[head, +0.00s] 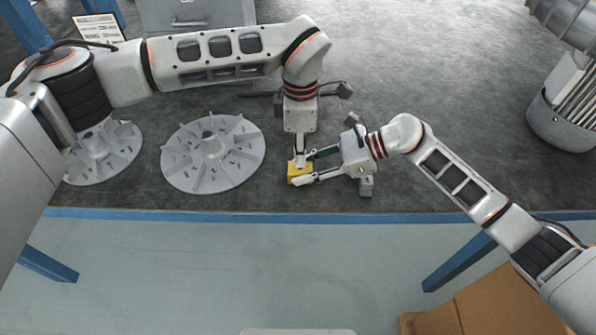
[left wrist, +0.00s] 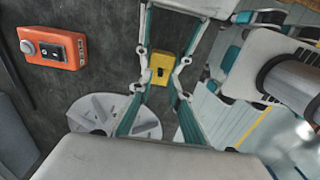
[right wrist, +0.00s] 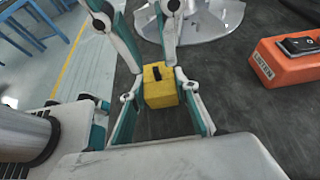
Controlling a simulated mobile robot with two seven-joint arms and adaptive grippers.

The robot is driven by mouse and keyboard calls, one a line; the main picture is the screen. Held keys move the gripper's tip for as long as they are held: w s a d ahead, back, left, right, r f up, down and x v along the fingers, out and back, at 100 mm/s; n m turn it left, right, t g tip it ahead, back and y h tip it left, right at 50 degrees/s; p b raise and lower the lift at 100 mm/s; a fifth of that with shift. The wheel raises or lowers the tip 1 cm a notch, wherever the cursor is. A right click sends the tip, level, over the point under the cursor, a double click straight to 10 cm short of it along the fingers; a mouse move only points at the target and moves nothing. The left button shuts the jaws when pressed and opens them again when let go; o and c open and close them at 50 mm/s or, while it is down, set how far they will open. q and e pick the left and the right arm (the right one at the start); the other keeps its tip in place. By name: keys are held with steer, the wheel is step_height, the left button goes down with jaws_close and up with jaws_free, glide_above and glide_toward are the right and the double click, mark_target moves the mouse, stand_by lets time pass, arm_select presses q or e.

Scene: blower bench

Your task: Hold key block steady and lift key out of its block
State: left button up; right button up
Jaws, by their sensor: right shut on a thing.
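The yellow key block (head: 300,180) stands on the dark bench near its front edge, partly covered by my grippers in the head view. A dark upright shape (left wrist: 160,72) shows on the block (left wrist: 164,62) in the left wrist view; I cannot tell key from slot. The block (right wrist: 161,95) also shows between the fingers in the right wrist view. My right gripper (head: 300,174) reaches in from the right and is shut on the block. My left gripper (head: 298,160) comes from behind the block, its fingers apart on either side of it, with no grip visible.
A grey finned impeller (head: 213,153) lies left of the block, with a second impeller (head: 103,150) further left. An orange switch box (left wrist: 52,47) lies on the bench nearby. A grey bin (head: 562,122) stands at the far right. The bench's blue front edge (head: 200,214) is close.

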arm_select(q)
steer(key=shift+f, duration=1.05)
jaws_close()
steer(key=shift+r, duration=3.55)
arm_select(e)
steer(key=o, duration=0.9)
